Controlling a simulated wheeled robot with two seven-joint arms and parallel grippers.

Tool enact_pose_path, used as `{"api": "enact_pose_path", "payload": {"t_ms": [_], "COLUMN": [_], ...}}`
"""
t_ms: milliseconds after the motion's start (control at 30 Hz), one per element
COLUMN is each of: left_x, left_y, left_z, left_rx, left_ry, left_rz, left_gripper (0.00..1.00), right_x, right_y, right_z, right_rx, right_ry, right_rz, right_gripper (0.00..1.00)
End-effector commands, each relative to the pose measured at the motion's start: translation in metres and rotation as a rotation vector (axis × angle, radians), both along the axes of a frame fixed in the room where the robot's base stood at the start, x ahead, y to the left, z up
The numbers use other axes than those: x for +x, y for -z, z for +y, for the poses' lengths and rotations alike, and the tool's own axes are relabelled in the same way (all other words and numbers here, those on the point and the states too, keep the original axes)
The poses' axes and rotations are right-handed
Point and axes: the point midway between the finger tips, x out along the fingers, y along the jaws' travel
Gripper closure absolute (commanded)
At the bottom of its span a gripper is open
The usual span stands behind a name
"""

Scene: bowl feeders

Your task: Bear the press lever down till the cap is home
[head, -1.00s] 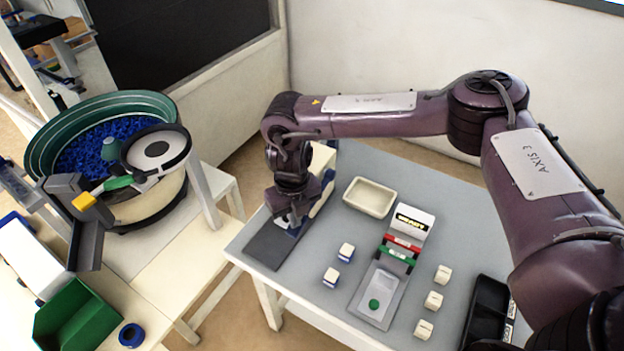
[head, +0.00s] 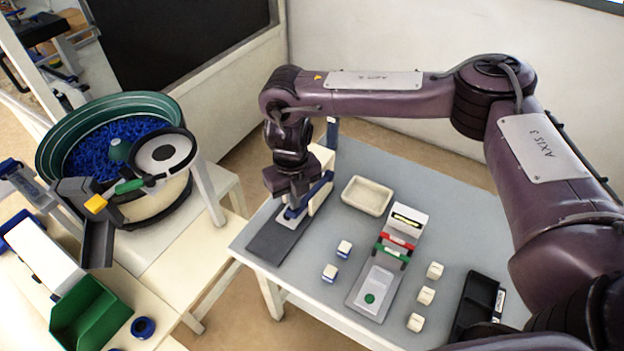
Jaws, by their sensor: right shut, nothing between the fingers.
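The press stands at the left end of the grey table, with a pale column (head: 322,158), blue parts (head: 320,193) and a dark base plate (head: 268,240). My right gripper (head: 290,212) is shut and empty, pointing down in front of the column and above the rear of the base plate. My wrist covers much of the press head, so I cannot tell whether the fingers touch the lever. The lever's angle and the cap are hidden or too small to tell. My left gripper is not in view.
A cream tray (head: 367,196) and a fixture with red and green bars (head: 390,252) stand to the right. Several small white blocks (head: 426,296) and a black bin (head: 477,308) lie around it. A green bowl feeder (head: 60,130) with blue parts stands at left.

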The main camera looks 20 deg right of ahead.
Motion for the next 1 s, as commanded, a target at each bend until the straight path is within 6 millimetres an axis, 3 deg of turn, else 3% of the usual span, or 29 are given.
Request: {"api": "enact_pose_path", "payload": {"t_ms": [700, 1000], "left_x": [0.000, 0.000], "left_y": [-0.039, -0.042], "left_z": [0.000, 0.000], "left_rx": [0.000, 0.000], "left_ry": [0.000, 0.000], "left_rz": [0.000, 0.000], "left_gripper": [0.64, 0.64], "right_x": [0.000, 0.000], "right_y": [-0.053, -0.059], "right_z": [0.000, 0.000], "right_rx": [0.001, 0.000], "right_ry": [0.000, 0.000], "right_rz": [0.000, 0.000], "right_gripper": [1.00, 1.00]}}
